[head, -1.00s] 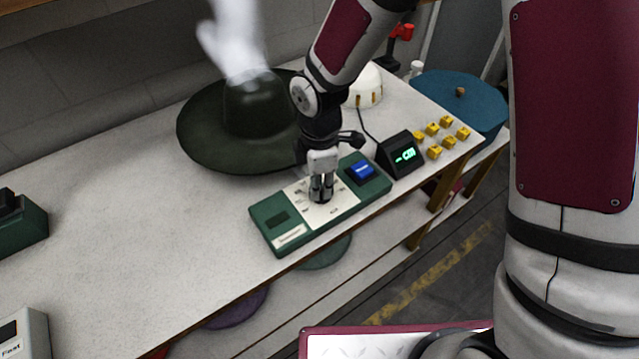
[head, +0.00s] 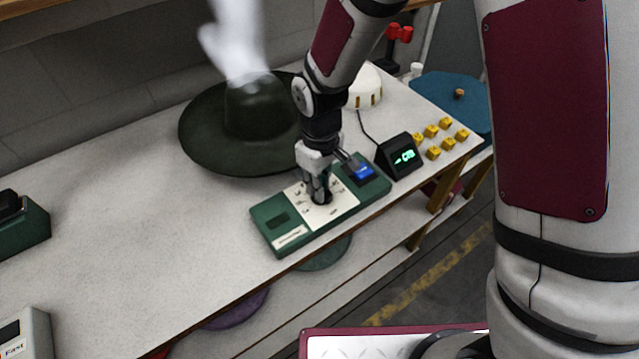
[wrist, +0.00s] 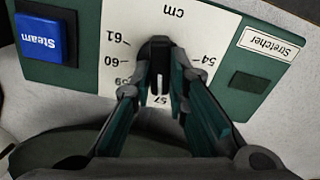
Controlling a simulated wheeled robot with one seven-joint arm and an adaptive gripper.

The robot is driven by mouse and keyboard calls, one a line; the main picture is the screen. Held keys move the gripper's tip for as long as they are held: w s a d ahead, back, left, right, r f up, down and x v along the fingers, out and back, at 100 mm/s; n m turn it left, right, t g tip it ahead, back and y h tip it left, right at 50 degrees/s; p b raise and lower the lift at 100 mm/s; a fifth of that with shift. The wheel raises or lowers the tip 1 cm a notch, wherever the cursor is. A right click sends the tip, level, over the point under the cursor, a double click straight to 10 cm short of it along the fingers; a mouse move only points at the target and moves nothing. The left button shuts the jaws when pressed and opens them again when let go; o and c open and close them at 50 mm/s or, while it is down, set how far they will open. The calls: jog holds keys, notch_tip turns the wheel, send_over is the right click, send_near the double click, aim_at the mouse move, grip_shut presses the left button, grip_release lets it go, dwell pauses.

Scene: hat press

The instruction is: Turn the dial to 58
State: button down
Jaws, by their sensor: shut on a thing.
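The black dial (wrist: 157,48) sits on the white scale plate (wrist: 225,22) of the green Stretcher box (head: 262,211). In the wrist view the scale is upside down; 54, 57, 59, 60, 61 and "cm" show, and 58 is hidden, apparently by my fingers. My gripper (head: 320,190) points down over the plate and is shut on the dial; its fingers (wrist: 160,85) lie on either side of it. A pale mark between the fingers points towards the 57 side; its exact reading cannot be told.
A blue Steam button (wrist: 39,38) is on the same box, close to my gripper. A black display (head: 402,157) with green digits and several yellow blocks (head: 432,131) stand right of it. A dark green hat (head: 205,130) lies behind. The table's left part (head: 130,210) is mostly clear.

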jog(key=m+p, duration=0.1)
jog(key=m, duration=0.4)
jog(key=shift+d+m, duration=0.1)
jog(key=shift+m, duration=0.3)
dwell(0.4)
jog(key=c, duration=1.6)
grip_release()
jog(key=shift+o, duration=0.2)
notch_tip(320, 180, up, 12)
